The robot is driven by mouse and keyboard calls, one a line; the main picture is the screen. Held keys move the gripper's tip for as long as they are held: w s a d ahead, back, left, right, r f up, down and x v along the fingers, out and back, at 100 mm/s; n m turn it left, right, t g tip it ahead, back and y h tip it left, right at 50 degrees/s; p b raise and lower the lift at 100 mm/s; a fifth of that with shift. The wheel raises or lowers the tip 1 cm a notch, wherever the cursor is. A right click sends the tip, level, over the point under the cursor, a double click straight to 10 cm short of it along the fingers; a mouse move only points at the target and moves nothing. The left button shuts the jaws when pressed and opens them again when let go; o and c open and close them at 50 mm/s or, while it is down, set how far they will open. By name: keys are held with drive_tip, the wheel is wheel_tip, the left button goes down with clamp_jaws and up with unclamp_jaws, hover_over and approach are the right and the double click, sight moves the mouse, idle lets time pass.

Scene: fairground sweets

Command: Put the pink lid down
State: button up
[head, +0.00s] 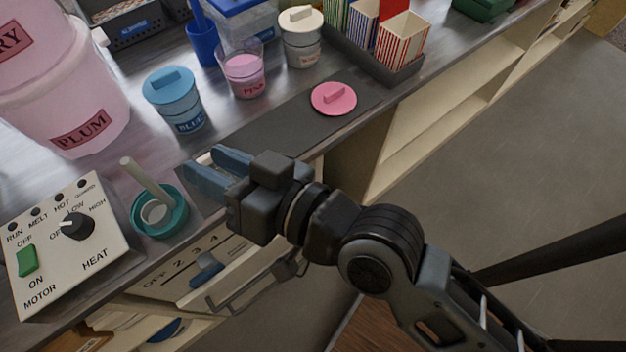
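The pink lid (334,98) is a flat round disc with a bar handle on top. It lies handle up on a dark mat (275,127) near the counter's front edge. My gripper (208,170) is at the counter's front edge, to the lower left of the lid and well apart from it. Its two blue fingers show with a gap between them and nothing visible in it. A glass jar of pink sugar (244,77) stands open, without a lid, behind the mat.
A blue-lidded jar (174,103) and a cream-lidded jar (302,40) flank the pink one. A teal bowl with a scoop (172,222) and a control box (65,245) stand at left. Striped boxes (402,38) stand in a tray at the back right.

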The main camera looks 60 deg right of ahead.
drive_tip(key=s+d+f+n+g+h, duration=0.1)
drive_tip(key=s+d, duration=0.3)
drive_tip(key=s, duration=0.7)
drive_tip(key=s+d+f+n+g, duration=0.1)
drive_tip(key=s+d, duration=0.4)
drive_tip(key=s, duration=0.6)
drive_tip(key=shift+s+d+f+n+h, duration=0.15)
drive_tip(key=shift+s+f+n+h, duration=0.2)
drive_tip(key=shift+f+n, duration=0.45)
